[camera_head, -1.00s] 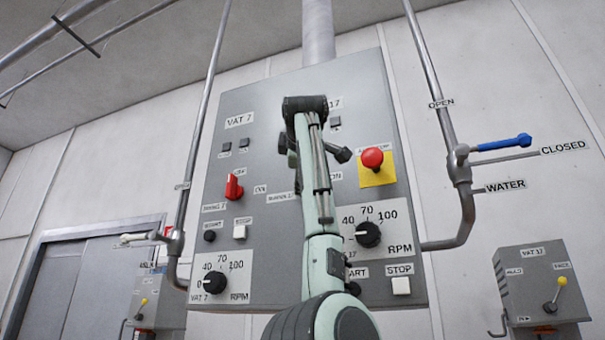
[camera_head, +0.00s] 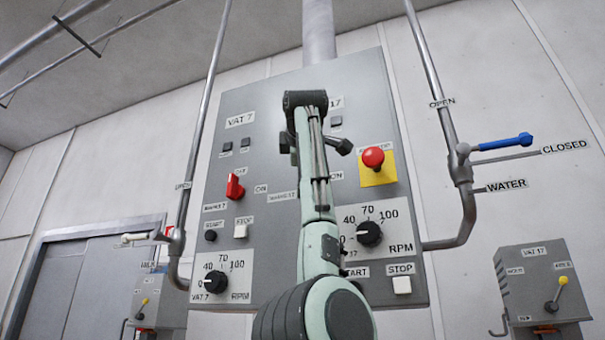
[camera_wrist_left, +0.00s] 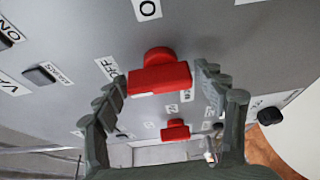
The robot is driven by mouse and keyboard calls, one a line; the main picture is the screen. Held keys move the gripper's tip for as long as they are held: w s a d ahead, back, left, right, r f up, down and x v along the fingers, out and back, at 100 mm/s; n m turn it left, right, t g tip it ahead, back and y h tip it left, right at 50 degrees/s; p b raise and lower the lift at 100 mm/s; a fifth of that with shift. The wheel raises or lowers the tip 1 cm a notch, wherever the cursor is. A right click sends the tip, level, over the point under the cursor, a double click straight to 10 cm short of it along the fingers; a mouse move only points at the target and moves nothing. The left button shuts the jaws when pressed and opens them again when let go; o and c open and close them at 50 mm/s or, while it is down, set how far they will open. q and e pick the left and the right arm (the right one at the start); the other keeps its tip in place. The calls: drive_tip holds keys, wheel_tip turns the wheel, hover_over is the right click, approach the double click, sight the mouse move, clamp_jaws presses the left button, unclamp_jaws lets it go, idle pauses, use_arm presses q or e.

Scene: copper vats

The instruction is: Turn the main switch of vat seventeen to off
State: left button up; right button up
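In the left wrist view a red rotary switch (camera_wrist_left: 160,76) sits on the grey panel, between the spread fingers of my left gripper (camera_wrist_left: 163,88). The fingers are open, one on each side of the red handle, with a gap visible. An OFF label (camera_wrist_left: 108,67) is beside the switch; I cannot tell which label the handle points to. In the head view my left gripper (camera_head: 316,144) is in front of the vat 17 half of the panel, and the arm hides that switch. My right gripper is not in view.
Vat 7's red switch (camera_head: 235,187) is on the panel's left half; a second red switch (camera_wrist_left: 175,130) shows in the wrist view. A red emergency stop (camera_head: 373,157) and an RPM knob (camera_head: 369,234) are right of my arm. Pipes flank the panel; a blue-handled valve (camera_head: 500,144) is at right.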

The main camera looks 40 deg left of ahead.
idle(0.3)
use_arm(q)
drive_tip(key=v, duration=1.2)
drive_tip(key=x, duration=1.2)
drive_tip(key=shift+w, duration=0.1)
